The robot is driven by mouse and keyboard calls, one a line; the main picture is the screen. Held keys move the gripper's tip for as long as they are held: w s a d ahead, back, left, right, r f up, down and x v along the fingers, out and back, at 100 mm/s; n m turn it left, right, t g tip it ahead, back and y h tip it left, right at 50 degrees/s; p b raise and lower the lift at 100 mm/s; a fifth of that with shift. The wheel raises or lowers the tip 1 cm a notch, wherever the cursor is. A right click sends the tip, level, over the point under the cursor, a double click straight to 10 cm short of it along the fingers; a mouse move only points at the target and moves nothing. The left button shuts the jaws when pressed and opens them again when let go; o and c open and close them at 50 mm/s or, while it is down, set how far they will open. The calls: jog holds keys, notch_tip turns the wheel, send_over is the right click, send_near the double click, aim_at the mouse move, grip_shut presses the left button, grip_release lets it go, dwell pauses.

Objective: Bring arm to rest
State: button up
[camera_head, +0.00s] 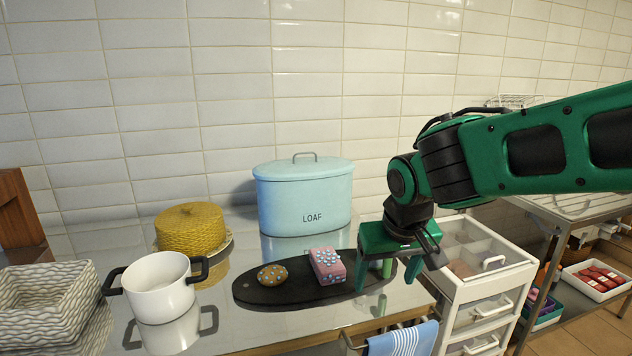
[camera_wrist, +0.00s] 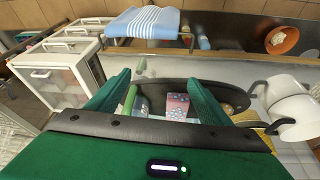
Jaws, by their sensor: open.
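My green arm reaches in from the right in the head view. My gripper (camera_head: 388,275) points down over the right end of a dark oval board (camera_head: 255,296) on the shiny counter. Its jaws are apart with nothing held between them. A pink block with pale dots (camera_head: 327,265) and an orange dotted round piece (camera_head: 272,275) lie on the board, left of my gripper. In the wrist view, the gripper's fingers (camera_wrist: 163,100) stand wide apart, and the pink block (camera_wrist: 178,106) shows between them, farther off. A small green upright item (camera_wrist: 131,98) shows beside the left finger.
A blue LOAF bin (camera_head: 305,200) stands behind the board. A yellow domed item (camera_head: 190,228), a white pot (camera_head: 158,288) and wavy-patterned baskets (camera_head: 45,300) stand left. A white drawer cart (camera_head: 480,265) stands close on the right. A striped blue towel (camera_head: 402,340) hangs at the front edge.

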jog(key=s+d+m+g, duration=0.1)
jog(key=s+d, duration=0.2)
jog(key=d, duration=0.3)
jog(key=s+d+f+m+h, duration=0.1)
jog(key=s+d+m, duration=0.15)
jog(key=d, duration=0.45)
jog(key=s+d+m+g, duration=0.1)
jog(key=s+d, duration=0.2)
jog(key=d, duration=0.3)
jog(key=s+d+f+m+g, duration=0.1)
jog(key=s+d, duration=0.3)
jog(key=s, duration=0.3)
jog(key=s+d+f+m+y, duration=0.1)
jog(key=s+d+f+m, duration=0.1)
jog(key=s+d, duration=0.2)
jog(key=s, duration=0.3)
jog(key=shift+s+g, duration=0.4)
jog(key=shift+m, duration=0.25)
jog(key=shift+w+f, duration=0.25)
jog(key=shift+w, duration=0.4)
